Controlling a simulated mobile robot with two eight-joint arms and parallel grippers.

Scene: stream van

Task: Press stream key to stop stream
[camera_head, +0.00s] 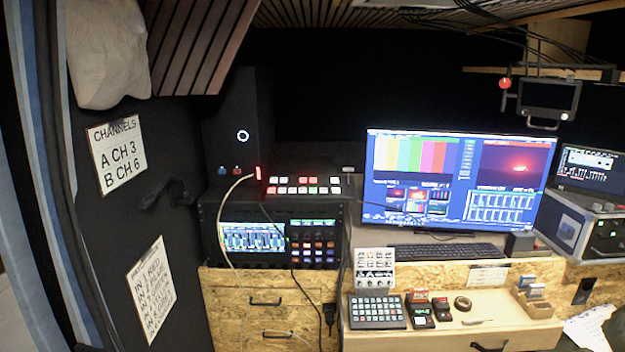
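A dark keypad with a grid of small pale keys (377,311) lies on the light wooden desk at the lower middle. A switcher panel with white and red lit buttons (305,186) sits on top of the rack unit at the left. The labels on the keys are too small to read, so I cannot tell which one is the stream key. A large monitor (457,182) shows colour bars, several small video tiles and a red picture. Neither of my grippers is in view.
A black keyboard (445,251) lies below the monitor. A white knob panel (375,268) stands behind the keypad. Small dark devices (419,312) and a tape roll (462,303) lie right of the keypad. Cables hang before the rack (268,242).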

